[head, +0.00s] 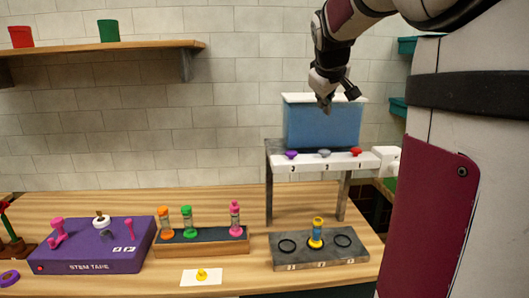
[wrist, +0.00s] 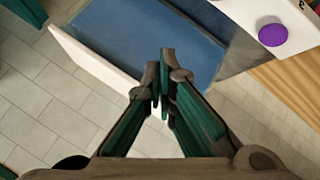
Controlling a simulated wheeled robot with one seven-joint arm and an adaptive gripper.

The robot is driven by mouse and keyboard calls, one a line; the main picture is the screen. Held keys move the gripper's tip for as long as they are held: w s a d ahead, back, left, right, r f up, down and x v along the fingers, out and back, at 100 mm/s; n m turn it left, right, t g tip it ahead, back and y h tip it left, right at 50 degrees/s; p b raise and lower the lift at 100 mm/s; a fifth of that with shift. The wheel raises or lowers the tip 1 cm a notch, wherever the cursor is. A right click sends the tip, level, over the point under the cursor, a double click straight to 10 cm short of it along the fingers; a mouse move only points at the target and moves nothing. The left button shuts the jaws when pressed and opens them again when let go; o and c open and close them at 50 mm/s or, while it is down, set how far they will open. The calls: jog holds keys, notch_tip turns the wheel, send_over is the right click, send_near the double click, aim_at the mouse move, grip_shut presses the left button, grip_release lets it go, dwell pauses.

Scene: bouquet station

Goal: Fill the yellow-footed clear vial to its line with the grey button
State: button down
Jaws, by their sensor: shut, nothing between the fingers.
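The yellow-footed vial (head: 316,238) stands upright on the middle place of a grey metal tray. Blue shows in its middle; its line and level are too small to read. The grey button (head: 324,153) is on the white front bar of the dispenser, between the purple button (head: 291,155) and the red button (head: 356,152). My gripper (head: 325,104) is shut and empty, high in front of the blue tank (head: 305,125), above the grey button and apart from it. In the wrist view my gripper (wrist: 161,80) shows with the purple button (wrist: 273,35) at upper right; the grey button is not visible there.
The tray (head: 352,257) has black rings on either side of the vial. A wooden rack (head: 205,247) holds orange, green and pink vials. A shelf (head: 100,46) holds pots.

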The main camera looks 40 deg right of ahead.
jog(key=shift+f, duration=0.1)
jog(key=b, duration=0.4)
send_over(322, 151)
jog(key=f, duration=0.7)
jog(key=shift+w+f, duration=0.2)
jog(key=shift+s+f, duration=0.1)
jog(key=shift+f, duration=0.55)
jog(key=shift+f, duration=0.1)
dwell(0.5)
jog(key=shift+f, duration=0.3)
jog(key=shift+f+b, duration=0.45)
jog(key=shift+f, duration=0.15)
dwell(0.8)
dwell(0.3)
jog(key=shift+r+p, duration=0.6)
jog(key=shift+r, duration=0.45)
